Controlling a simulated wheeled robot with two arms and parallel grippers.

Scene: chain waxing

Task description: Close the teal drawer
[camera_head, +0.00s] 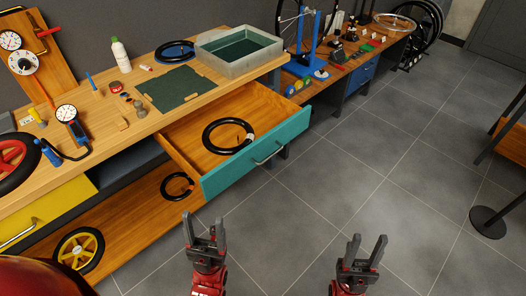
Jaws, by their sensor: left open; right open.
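The teal drawer (225,173) is pulled far out from under the wooden workbench, and a black ring-shaped tyre or tube (206,138) lies inside it. A metal bar handle (268,154) is on its teal front. My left gripper (204,229) is open and empty, in front of and below the drawer's left front corner, apart from it. My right gripper (364,250) is open and empty over the grey floor, to the right of the drawer and clear of the handle.
The workbench top (180,105) holds a green mat, a grey basin (240,68), a white bottle (121,56) and gauges. A yellow drawer (50,207) and a yellow wheel (80,250) are at the left. The floor (350,160) at the right is mostly clear; a black stand base (490,222) is there.

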